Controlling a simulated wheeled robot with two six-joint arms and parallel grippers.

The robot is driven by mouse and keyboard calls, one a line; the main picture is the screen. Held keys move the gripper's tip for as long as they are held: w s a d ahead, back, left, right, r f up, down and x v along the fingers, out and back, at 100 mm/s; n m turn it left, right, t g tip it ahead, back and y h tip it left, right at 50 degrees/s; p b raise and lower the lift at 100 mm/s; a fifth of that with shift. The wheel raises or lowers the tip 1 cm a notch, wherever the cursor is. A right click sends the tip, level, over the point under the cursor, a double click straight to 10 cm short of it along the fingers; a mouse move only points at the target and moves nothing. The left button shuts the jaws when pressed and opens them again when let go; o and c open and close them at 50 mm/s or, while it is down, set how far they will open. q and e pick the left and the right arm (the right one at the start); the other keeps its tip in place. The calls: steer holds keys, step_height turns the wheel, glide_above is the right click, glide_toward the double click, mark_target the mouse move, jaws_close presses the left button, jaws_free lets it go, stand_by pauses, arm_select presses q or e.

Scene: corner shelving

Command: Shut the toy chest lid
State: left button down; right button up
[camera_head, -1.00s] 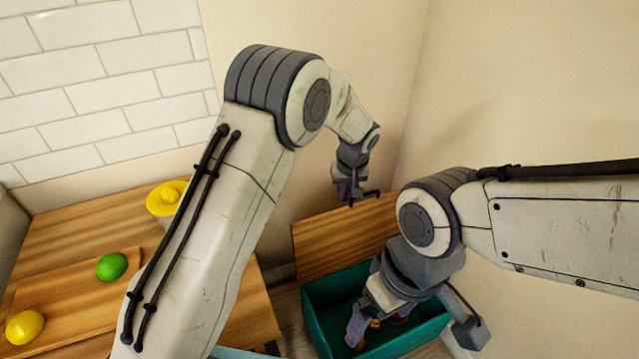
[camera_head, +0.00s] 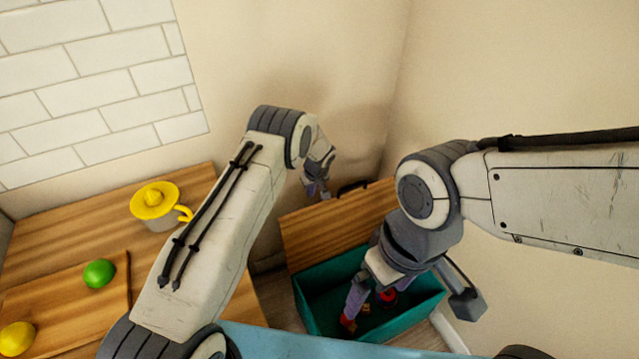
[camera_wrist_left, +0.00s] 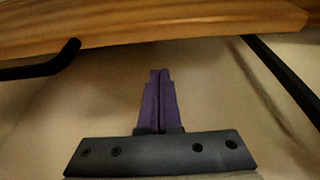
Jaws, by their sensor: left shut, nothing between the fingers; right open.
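The toy chest is a teal box (camera_head: 412,318) on the floor, with its wooden lid (camera_head: 335,228) standing open towards the wall. A dark handle (camera_head: 352,187) sits at the lid's upper edge. My left gripper (camera_head: 318,190) is shut and empty, just left of the handle near the lid's upper edge. In the left wrist view its purple fingers (camera_wrist_left: 158,100) are together, the lid's wood (camera_wrist_left: 150,30) spans the top and black bars lie either side. I cannot tell whether it touches the lid. My right gripper (camera_head: 370,300) is open, pointing down over the chest opening.
Red and dark items (camera_head: 386,297) show inside the chest, partly hidden by my right arm. On the left a wooden counter (camera_head: 60,245) holds a yellow juicer with a cup (camera_head: 155,202), a green lime (camera_head: 99,273) and a lemon (camera_head: 17,337). Walls close in behind the chest.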

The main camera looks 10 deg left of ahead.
arm_select(q)
steer(key=s+d, duration=0.2)
steer(key=s, duration=0.1)
steer(key=shift+d+r+p, duration=0.15)
steer(key=shift+r+p, duration=0.15)
steer(key=shift+p, duration=0.05)
arm_select(e)
steer(key=shift+r, duration=0.65)
